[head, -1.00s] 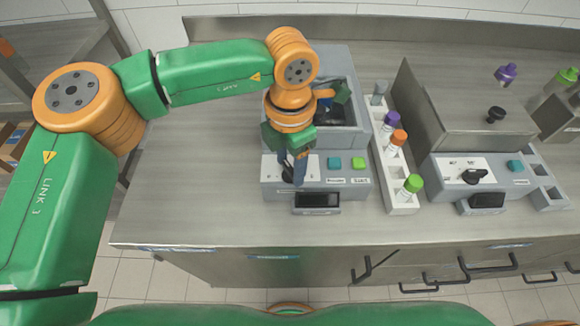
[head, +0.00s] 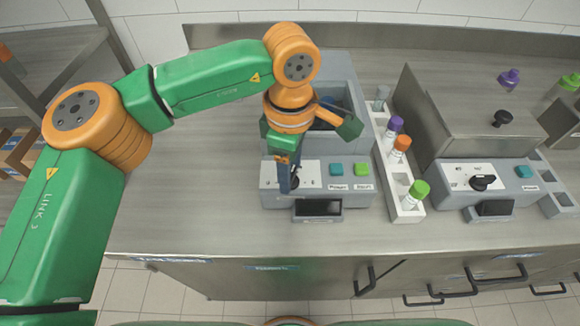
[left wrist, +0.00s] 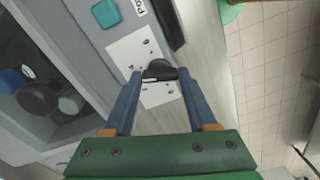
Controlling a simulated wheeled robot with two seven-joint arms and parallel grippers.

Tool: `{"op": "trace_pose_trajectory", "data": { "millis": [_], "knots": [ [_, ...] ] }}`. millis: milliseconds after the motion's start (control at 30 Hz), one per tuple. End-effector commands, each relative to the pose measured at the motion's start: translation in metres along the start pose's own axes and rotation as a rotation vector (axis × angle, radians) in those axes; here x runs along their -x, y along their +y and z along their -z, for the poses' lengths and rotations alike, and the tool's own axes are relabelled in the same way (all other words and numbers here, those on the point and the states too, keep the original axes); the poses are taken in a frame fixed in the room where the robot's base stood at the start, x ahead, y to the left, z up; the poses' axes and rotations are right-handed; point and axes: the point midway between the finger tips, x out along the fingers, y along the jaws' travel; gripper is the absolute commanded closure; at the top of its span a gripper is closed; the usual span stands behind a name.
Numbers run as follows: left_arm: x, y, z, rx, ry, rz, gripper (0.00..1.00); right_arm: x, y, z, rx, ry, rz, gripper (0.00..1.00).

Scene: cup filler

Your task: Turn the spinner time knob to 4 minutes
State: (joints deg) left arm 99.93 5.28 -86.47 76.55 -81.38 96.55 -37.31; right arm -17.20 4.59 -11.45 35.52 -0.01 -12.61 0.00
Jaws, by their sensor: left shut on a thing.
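The spinner is the grey machine (head: 350,200) below my left arm in the head view, with a teal and a green button on its front panel. Its black time knob (left wrist: 160,70) sits on a white dial plate (left wrist: 130,48) in the left wrist view. My left gripper (head: 289,185) points down at this panel. In the left wrist view its two blue fingers (left wrist: 160,73) are on either side of the knob, shut on it. The dial marks are too small to read. In the head view the fingers mostly hide the knob. My right gripper is not in view.
A dark display (head: 318,208) sits at the spinner's front. A white rack (head: 406,213) with capped tubes stands to its right. Further right is a second machine (head: 455,192) with its own black knob (head: 484,182). The counter left of the spinner is clear.

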Motion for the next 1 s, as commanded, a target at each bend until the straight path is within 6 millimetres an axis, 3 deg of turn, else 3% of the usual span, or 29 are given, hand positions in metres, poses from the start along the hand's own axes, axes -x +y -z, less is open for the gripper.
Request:
{"op": "trace_pose_trajectory", "data": {
  "millis": [400,933,967,1000],
  "knots": [
    [-0.0003,0.0000,-0.0003,-0.165,0.000,0.000,0.98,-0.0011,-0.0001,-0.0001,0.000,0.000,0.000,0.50],
    [-0.0005,-0.0002,-0.0003,-0.187,0.000,0.001,0.98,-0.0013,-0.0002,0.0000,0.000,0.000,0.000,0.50],
    [-0.0005,-0.0002,-0.0003,-0.187,0.000,0.001,0.40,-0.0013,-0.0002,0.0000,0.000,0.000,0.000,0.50],
    [-0.0006,-0.0002,-0.0003,-0.186,0.000,0.001,0.29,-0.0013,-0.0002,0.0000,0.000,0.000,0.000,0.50]
  ]
}}
